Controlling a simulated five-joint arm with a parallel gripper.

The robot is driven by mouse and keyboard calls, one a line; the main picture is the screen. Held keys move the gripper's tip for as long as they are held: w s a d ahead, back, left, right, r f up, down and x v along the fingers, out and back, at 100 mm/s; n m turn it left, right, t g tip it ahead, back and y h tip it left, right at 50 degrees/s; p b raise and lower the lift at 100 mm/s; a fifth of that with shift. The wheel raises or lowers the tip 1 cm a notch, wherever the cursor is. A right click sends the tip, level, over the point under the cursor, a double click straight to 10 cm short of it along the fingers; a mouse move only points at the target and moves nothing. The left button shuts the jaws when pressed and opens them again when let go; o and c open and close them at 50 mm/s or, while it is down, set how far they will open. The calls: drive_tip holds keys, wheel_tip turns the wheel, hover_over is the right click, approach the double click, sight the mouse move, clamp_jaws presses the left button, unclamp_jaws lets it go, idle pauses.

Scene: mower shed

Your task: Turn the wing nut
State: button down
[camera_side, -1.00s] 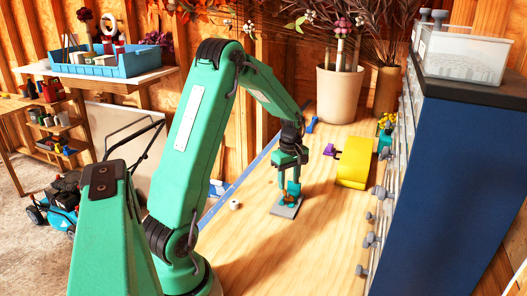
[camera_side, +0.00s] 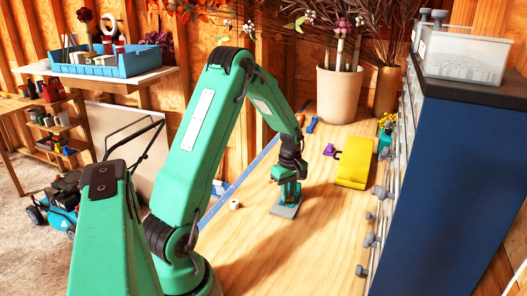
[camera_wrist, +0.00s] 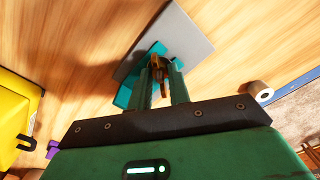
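The wing nut (camera_wrist: 160,66) is a small brownish-gold piece on a teal block (camera_wrist: 128,92), which is fixed to a flat grey plate (camera_wrist: 185,38) on the bench. The plate also shows in the side view (camera_side: 286,211). My gripper (camera_wrist: 164,76) points down over the block, with one teal finger on each side of the wing nut. The fingers look apart, and I cannot make out firm contact with the nut. In the side view my gripper (camera_side: 288,187) is right above the plate and hides the wing nut.
A white roll (camera_side: 234,204) stands left of the plate. A yellow holder (camera_side: 355,163) and a purple piece (camera_side: 330,150) are to the right. A drawer cabinet (camera_side: 440,190) edges the bench on the right. The front of the bench is clear.

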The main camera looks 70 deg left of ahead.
drive_tip(key=shift+m, duration=0.4)
drive_tip(key=m, duration=1.2)
drive_tip(key=shift+m, duration=0.3)
drive_tip(key=m, duration=1.3)
drive_tip(key=shift+w+r, duration=0.1)
idle(0.9)
drive_tip(key=c, duration=1.3)
unclamp_jaws()
